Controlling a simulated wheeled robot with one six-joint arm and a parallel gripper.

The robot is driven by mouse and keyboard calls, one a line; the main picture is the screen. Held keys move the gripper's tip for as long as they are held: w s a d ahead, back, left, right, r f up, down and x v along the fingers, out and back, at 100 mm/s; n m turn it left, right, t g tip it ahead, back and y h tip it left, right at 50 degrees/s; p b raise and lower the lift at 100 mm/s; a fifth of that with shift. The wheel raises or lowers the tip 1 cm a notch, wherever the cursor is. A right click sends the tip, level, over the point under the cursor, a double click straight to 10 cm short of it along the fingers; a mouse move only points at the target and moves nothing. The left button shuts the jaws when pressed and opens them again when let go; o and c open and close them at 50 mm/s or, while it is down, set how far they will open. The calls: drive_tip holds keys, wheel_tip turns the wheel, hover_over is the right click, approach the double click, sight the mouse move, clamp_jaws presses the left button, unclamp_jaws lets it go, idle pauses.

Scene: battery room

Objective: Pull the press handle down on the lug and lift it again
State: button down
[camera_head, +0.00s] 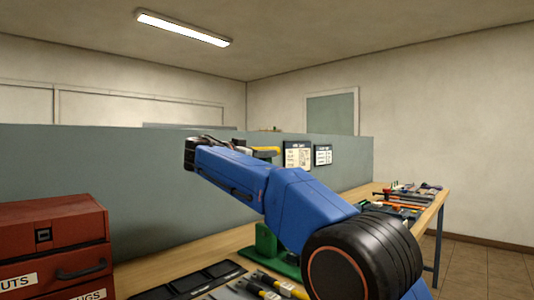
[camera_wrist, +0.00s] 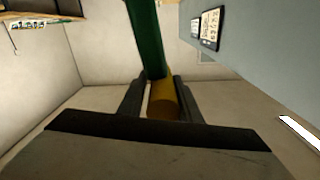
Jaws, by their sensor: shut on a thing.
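The press handle shows in the wrist view as a green lever (camera_wrist: 145,38) with a yellow grip (camera_wrist: 162,100). My gripper (camera_wrist: 161,88) is shut on the yellow grip, one dark finger on each side. In the head view a yellow piece (camera_head: 265,151) shows just behind my raised blue arm, high above the bench. The green press base (camera_head: 266,242) stands on the bench, and my arm hides most of the press. I cannot make out the lug in either view.
The wooden bench (camera_head: 228,252) carries a dark tray (camera_head: 188,281) and yellow-handled tools (camera_head: 276,284) in front of the press. A red drawer cabinet (camera_head: 55,242) stands at left. More tools lie at the bench's far right. A grey partition (camera_head: 90,165) runs behind.

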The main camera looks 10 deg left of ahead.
drive_tip(key=c, duration=1.4)
unclamp_jaws()
drive_tip(key=shift+a+f, duration=0.1)
drive_tip(key=shift+f, duration=0.15)
drive_tip(key=shift+r, duration=0.1)
drive_tip(key=shift+s+a, duration=0.15)
drive_tip(key=shift+s, duration=0.1)
drive_tip(key=v, duration=1.6)
drive_tip(key=shift+s+a, duration=0.25)
drive_tip(key=shift+s, duration=0.1)
